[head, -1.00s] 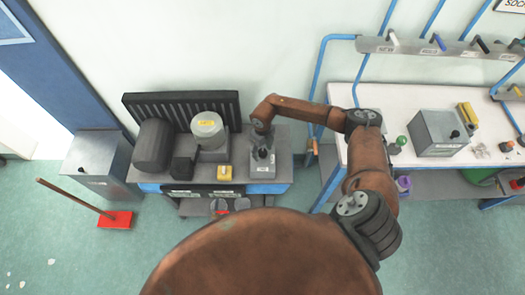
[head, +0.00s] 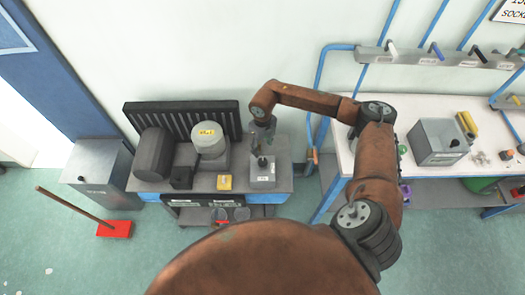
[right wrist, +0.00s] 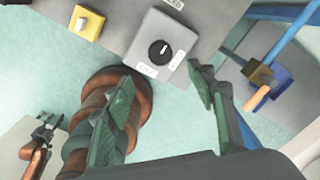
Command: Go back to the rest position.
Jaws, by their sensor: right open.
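My right gripper (head: 263,143) is at the end of the brown arm, above a grey box (head: 262,182) with a black knob (head: 262,161) at the right end of the machine bench. In the right wrist view its two green fingers (right wrist: 163,92) are spread with nothing between them. The knob (right wrist: 160,52) lies beyond the fingertips, apart from them. What looks like my left gripper (right wrist: 49,128) shows small at the lower left of the right wrist view, too small to tell its state. It is not in the head view.
The bench carries a yellow button box (head: 224,182), a grey cylinder machine (head: 209,139) and a dark motor (head: 153,150). A white table (head: 405,115) with another grey box (head: 436,142) stands at right, under the arm. Blue pipes (head: 320,95) rise between them. A red broom (head: 114,229) lies at left.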

